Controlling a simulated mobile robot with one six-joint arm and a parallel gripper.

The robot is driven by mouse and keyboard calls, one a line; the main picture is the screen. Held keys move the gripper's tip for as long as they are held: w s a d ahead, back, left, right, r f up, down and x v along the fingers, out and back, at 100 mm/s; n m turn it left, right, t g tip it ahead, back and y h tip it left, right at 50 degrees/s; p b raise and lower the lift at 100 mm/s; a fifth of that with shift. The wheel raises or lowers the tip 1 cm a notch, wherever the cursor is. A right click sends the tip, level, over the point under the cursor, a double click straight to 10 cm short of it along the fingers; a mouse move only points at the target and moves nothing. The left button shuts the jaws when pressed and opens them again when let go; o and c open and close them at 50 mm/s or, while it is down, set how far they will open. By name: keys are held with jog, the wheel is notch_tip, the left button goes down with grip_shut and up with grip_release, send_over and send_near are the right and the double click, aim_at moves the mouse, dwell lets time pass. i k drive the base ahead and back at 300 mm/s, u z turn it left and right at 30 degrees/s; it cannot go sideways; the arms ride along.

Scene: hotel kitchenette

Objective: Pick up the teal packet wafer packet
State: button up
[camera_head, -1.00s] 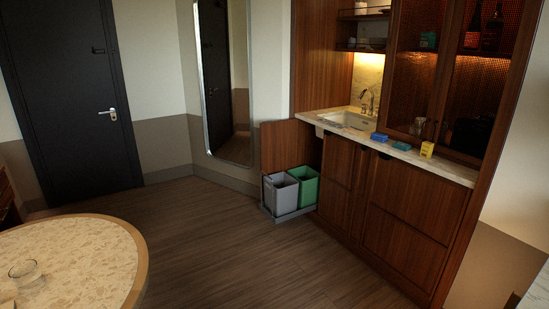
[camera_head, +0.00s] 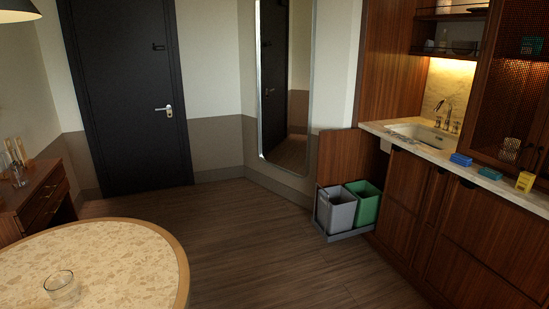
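A small flat teal-blue item (camera_head: 490,173), which may be the teal wafer packet, lies on the pale stone counter (camera_head: 410,152) at the right. It sits between a blue block (camera_head: 460,159) and a yellow packet (camera_head: 525,181). Another small teal-green item (camera_head: 531,45) is on a shelf in the cabinet at the upper right. Labels are too small to read, so I cannot tell for sure which is the wafer packet. My gripper is not in view.
A round table (camera_head: 100,250) with a glass (camera_head: 62,287) fills the lower left. Grey (camera_head: 335,210) and green (camera_head: 366,203) bins stand pulled out beside an open cabinet door (camera_head: 343,157). A dresser (camera_head: 40,195) is at far left. The middle floor (camera_head: 270,245) is clear.

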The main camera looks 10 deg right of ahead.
aim_at(494, 175)
jog(key=u, duration=0.15)
jog(key=i, duration=1.55)
jog(key=z, duration=0.5)
jog(key=i, duration=0.8)
jog(key=z, duration=0.75)
jog(key=i, duration=0.85)
jog(key=z, duration=0.45)
